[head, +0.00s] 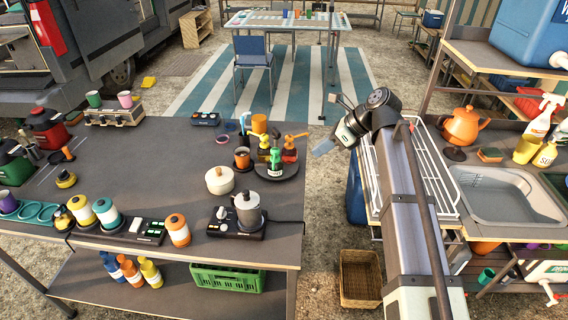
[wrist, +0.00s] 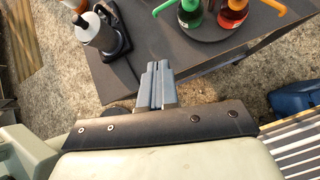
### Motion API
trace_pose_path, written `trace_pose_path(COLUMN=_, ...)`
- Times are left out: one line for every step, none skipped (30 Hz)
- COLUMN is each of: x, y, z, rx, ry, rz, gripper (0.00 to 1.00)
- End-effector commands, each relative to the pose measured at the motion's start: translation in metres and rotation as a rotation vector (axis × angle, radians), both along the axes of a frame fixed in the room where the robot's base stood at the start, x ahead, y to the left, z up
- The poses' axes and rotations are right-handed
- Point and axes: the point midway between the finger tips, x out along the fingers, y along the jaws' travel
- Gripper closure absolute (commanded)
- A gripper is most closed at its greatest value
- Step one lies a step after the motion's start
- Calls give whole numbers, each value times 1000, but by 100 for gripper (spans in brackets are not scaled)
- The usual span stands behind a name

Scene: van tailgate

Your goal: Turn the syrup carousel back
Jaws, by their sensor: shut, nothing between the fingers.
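The syrup carousel is a dark round tray (head: 288,174) near the right edge of the grey table. It carries pump bottles: a green one (head: 275,158), a red one with an orange spout (head: 290,150) and a yellow-topped one (head: 264,146). In the wrist view the tray's edge (wrist: 212,37) shows at the top, with the green bottle (wrist: 190,14) and red bottle (wrist: 232,12) cut off by the frame. My gripper (head: 318,150) is right of the carousel, apart from it, beyond the table's edge. Its fingers (wrist: 157,70) are together and empty.
A white wire rack (head: 432,175) and sink counter are right of my arm.

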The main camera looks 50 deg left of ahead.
Motion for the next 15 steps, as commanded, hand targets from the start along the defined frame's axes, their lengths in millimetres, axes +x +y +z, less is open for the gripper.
trace_pose_path(x=1, y=2, z=1, rx=26, ry=-26, rz=30, gripper=100)
trace_pose_path(x=1, y=2, z=1, rx=38, ry=-43, rz=48, gripper=100)
trace_pose_path(x=2, y=2, z=1, rx=51, ry=-60, rz=69, gripper=100)
trace_pose_path(x=2, y=2, z=1, rx=60, ry=-71, rz=82, gripper=100)
trace_pose_path(x=2, y=2, z=1, rx=66, ry=-79, rz=94, gripper=100)
trace_pose_path(x=2, y=3, z=0, rx=72, ry=-88, rz=105, gripper=100)
trace_pose_path(x=2, y=3, z=0, rx=76, ry=-92, rz=112, gripper=100)
trace_pose_path(x=1, y=3, z=-1, rx=78, ry=-96, rz=116, gripper=100)
trace_pose_path(x=1, y=4, z=-2, rx=79, ry=-99, rz=120, gripper=100)
trace_pose_path(x=0, y=5, z=-4, rx=79, ry=-99, rz=121, gripper=100)
trace_pose_path(x=-1, y=6, z=-5, rx=79, ry=-99, rz=121, gripper=100)
trace_pose_path(x=-3, y=8, z=-8, rx=79, ry=-99, rz=121, gripper=100)
trace_pose_path(x=-4, y=10, z=-11, rx=80, ry=-99, rz=121, gripper=100)
trace_pose_path(x=-6, y=12, z=-14, rx=79, ry=-99, rz=122, gripper=100)
trace_pose_path(x=-9, y=16, z=-18, rx=79, ry=-99, rz=122, gripper=100)
